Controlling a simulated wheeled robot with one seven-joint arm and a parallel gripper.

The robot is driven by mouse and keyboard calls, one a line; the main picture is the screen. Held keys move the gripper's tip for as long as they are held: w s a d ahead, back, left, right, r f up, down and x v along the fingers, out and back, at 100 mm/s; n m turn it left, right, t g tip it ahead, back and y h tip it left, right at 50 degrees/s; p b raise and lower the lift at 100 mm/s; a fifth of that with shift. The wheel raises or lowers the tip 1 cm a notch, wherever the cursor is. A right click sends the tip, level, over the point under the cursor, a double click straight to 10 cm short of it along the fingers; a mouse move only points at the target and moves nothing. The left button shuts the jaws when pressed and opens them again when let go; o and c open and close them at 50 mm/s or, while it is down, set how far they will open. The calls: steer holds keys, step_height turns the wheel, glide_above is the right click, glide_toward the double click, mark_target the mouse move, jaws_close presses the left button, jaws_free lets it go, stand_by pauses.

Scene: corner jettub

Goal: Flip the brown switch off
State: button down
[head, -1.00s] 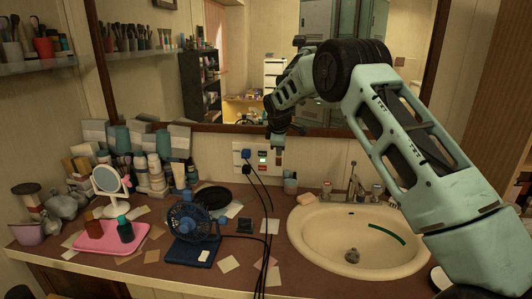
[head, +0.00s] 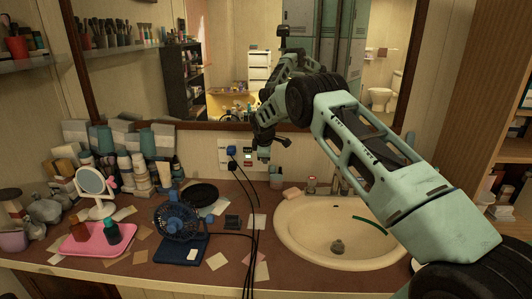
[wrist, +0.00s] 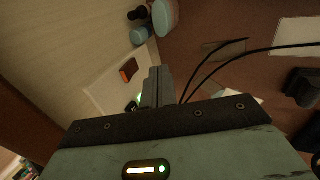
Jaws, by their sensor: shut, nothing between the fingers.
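The brown switch (wrist: 129,70) shows in the wrist view as a small reddish-brown rocker on a white wall plate (wrist: 105,88). My gripper (head: 263,156) is shut and empty in front of the plate, pointing down. In the wrist view its closed fingers (wrist: 159,75) are beside the switch, with a small gap in the picture. Whether they touch the plate I cannot tell.
Blue and black plugs with dark cords (head: 250,220) hang from the plate across the counter. A blue fan (head: 177,218), a pink tray (head: 100,243) and bottles stand to the left. The sink (head: 300,235) is to the right, and a cup (head: 276,178) stands near the wall below my gripper.

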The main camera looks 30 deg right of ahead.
steer(key=shift+w+d+f+p, duration=0.15)
steer(key=shift+w+d+p, duration=0.1)
steer(key=shift+w+d, duration=0.3)
steer(key=shift+w+d+f+p, duration=0.2)
steer(key=shift+w+d+p, duration=0.1)
steer(key=shift+w, duration=0.45)
steer(key=shift+w+d+f+p, duration=0.2)
steer(key=shift+w+d, duration=0.25)
steer(key=shift+w, duration=0.2)
steer(key=shift+w+b, duration=0.1)
steer(key=shift+b, duration=0.3)
